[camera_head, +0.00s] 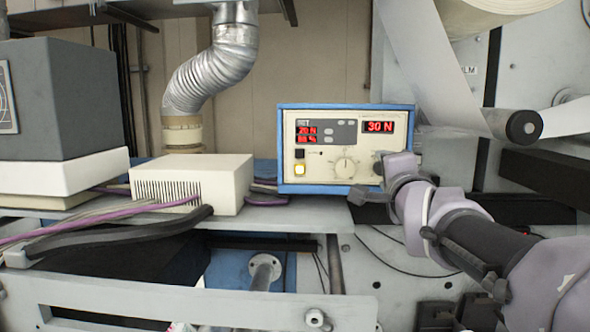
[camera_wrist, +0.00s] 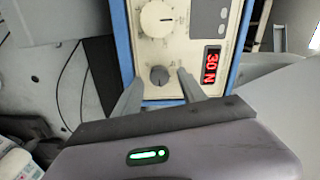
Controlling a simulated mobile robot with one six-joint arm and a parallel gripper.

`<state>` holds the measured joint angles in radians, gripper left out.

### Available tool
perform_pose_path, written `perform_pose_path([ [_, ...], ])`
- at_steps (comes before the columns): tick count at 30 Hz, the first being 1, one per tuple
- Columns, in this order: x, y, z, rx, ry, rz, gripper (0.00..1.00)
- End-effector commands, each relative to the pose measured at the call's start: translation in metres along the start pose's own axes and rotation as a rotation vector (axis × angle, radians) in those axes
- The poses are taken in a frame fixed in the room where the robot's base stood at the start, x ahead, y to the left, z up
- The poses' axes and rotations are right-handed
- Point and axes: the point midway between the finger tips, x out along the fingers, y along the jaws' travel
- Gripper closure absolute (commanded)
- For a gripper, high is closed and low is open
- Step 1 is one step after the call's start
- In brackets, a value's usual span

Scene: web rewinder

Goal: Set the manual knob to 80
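The control box (camera_head: 295,180) has a cream front panel and a blue frame. A large white round knob (camera_head: 346,167) with a scale around it sits low on the panel; it also shows in the wrist view (camera_wrist: 157,18). A smaller dark grey knob (camera_wrist: 159,76) sits beside it. The lettering is too small to tell which is the manual knob. My gripper (camera_wrist: 159,79) is open, one finger on each side of the grey knob, with gaps visible. In the head view my gripper (camera_head: 377,177) covers the panel's lower right.
A red display (camera_head: 379,127) reads 30 N; a left display (camera_head: 307,131) shows 20 N above a blurred line. A lit yellow button (camera_head: 300,169) is at lower left. A vented white box (camera_head: 190,183) and cables stand left. A roller (camera_head: 522,127) with web is right.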

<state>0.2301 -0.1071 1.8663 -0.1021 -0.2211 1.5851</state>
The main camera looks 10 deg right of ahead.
Motion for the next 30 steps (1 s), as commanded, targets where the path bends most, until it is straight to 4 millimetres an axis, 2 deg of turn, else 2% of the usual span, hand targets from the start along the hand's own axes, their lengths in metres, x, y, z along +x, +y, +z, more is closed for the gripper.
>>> perform_pose_path([
  [5,-0.004,0.000,0.000,0.000,0.000,0.000,0.51],
  [8,-0.021,-0.001,0.000,0.000,0.000,-0.001,0.51],
  [15,-0.097,-0.004,-0.001,-0.001,0.001,-0.003,0.51],
  [21,-0.150,-0.005,-0.001,-0.001,0.001,-0.002,0.51],
  [25,-0.169,-0.004,-0.001,0.000,0.001,-0.001,0.51],
  [30,-0.175,0.000,0.000,0.000,0.000,0.000,0.51],
])
